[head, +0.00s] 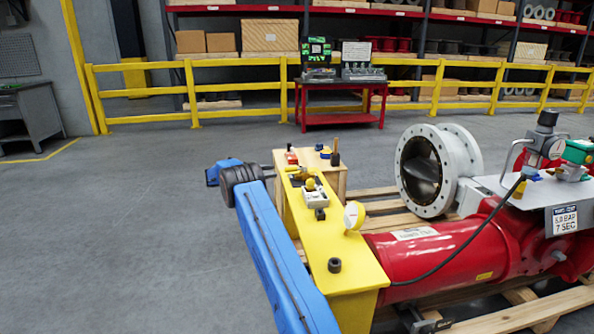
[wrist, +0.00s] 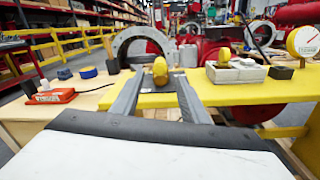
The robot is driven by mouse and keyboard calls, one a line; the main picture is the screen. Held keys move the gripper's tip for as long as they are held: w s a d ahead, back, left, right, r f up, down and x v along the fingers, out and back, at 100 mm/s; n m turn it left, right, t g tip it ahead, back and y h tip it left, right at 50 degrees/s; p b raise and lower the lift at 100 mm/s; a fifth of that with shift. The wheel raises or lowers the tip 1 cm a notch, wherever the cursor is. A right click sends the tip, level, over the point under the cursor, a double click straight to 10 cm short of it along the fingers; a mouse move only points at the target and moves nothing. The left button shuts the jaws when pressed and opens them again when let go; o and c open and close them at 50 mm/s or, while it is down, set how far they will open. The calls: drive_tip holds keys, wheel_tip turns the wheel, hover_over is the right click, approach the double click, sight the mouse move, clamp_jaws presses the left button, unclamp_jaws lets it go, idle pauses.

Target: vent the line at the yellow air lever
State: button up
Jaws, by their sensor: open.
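A second yellow knob (wrist: 224,57) sits by a white block (wrist: 236,72) to the right. In the head view the yellow plate (head: 361,271) carries the white block (head: 315,198) and small yellow parts (head: 293,169); my gripper's fingers are not clear there.
A round gauge (wrist: 304,41) stands right of the white block; it also shows in the head view (head: 354,215). A red device (wrist: 52,96) and blue tape (wrist: 88,72) lie on the wooden box to the left. A red cylinder (head: 430,257) lies beyond the plate.

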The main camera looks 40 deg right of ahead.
sight(297, 168)
drive_tip(key=x, duration=1.4)
drive_tip(key=shift+s+d, duration=0.1)
drive_tip(key=shift+r, duration=0.1)
clamp_jaws()
